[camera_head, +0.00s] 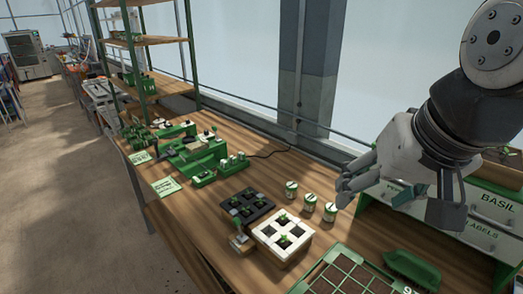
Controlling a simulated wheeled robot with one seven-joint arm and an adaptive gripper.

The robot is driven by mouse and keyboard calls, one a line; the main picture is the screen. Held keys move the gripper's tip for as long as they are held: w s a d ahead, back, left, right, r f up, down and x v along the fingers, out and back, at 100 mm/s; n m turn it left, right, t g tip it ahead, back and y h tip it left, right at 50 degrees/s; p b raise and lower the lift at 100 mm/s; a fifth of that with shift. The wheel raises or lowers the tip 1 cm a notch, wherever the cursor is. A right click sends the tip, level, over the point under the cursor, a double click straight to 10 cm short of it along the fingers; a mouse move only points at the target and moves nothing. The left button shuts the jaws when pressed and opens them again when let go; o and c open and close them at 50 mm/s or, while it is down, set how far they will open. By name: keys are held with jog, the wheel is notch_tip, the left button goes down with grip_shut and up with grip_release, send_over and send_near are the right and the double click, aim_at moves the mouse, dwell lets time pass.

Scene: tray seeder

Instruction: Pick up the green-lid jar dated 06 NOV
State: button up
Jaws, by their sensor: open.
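Three small jars stand upright in a slanting row on the wooden bench: a far jar (291,189), a middle jar (310,202) and a near jar (330,212). They look pale with some green. Their lid colours and dates are too small to tell, so I cannot say which one reads 06 NOV. My gripper (388,198) is open and appears empty. It hangs to the right of the jars, in front of the drawer unit, with its left finger close to the near jar in the picture. I cannot tell whether they touch.
A black seedling tray (246,206) and a white one (258,228) stand left of the jars. A green-rimmed grid tray (318,270) and a green scoop-like tool (412,268) lie in front. A drawer unit marked BASIL (492,222) stands right. Green machines (200,158) sit farther back.

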jog(key=w+r+m+p, duration=0.1)
jog(key=w+r+m, duration=0.35)
jog(key=w, duration=0.35)
jog(key=m+p, duration=0.9)
jog(key=m, duration=1.9)
send_over(292, 185)
jog(key=s, duration=0.6)
notch_tip(292, 185, down, 30)
jog(key=shift+g, duration=0.5)
jog(key=x, duration=0.3)
jog(key=b+x, duration=0.1)
jog(key=x, duration=0.1)
jog(key=d+b+x, duration=0.1)
jog(key=x, duration=0.2)
jog(key=shift+w+f, duration=0.25)
jog(key=shift+w, duration=0.2)
jog(key=shift+b+x, duration=1.1)
jog(key=shift+x, duration=1.5)
jog(key=shift+w+a+r, duration=0.1)
jog(key=shift+w+a, duration=0.05)
jog(key=shift+w, duration=0.05)
